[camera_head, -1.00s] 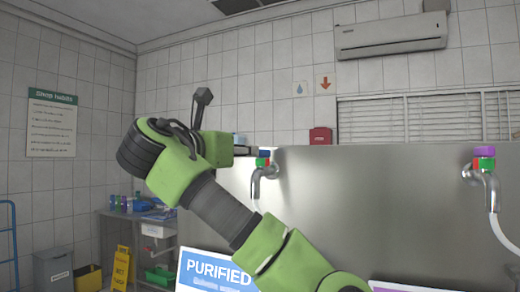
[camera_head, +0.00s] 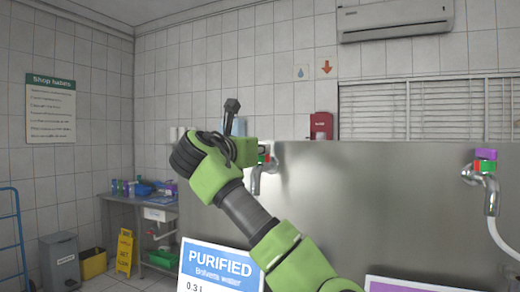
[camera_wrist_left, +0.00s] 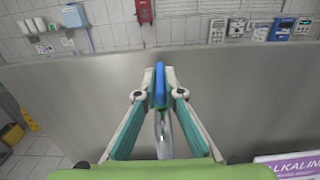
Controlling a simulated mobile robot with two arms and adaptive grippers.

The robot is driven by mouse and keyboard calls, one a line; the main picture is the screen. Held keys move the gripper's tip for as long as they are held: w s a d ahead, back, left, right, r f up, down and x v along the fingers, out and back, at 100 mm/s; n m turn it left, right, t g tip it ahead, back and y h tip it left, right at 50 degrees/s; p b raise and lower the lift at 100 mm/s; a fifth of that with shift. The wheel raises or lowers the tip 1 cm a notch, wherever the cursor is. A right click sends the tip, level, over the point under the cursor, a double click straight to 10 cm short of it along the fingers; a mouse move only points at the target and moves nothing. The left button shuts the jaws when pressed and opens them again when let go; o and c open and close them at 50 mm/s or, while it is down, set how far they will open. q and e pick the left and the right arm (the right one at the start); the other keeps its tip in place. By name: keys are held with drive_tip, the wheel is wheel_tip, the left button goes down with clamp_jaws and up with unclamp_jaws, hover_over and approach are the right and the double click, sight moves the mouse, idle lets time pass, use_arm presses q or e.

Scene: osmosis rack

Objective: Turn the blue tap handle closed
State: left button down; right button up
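The blue tap handle (camera_wrist_left: 159,85) stands upright, edge-on, between the two fingertips of my left gripper (camera_wrist_left: 160,76) in the left wrist view. The fingers sit close on both sides of it and look shut on it. The chrome tap body (camera_wrist_left: 165,133) hangs below the handle. In the head view my left arm reaches in front of the steel panel, and my left gripper (camera_head: 247,152) is at this tap (camera_head: 257,180), hiding the blue handle and most of its own fingers. My right gripper is not in view.
A second tap (camera_head: 491,192) with a purple handle (camera_head: 486,154) is at the right of the steel panel (camera_head: 390,200). A purified water sign (camera_head: 222,268) stands below the first tap. A side table, bins and a yellow floor sign (camera_head: 124,252) are at the left.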

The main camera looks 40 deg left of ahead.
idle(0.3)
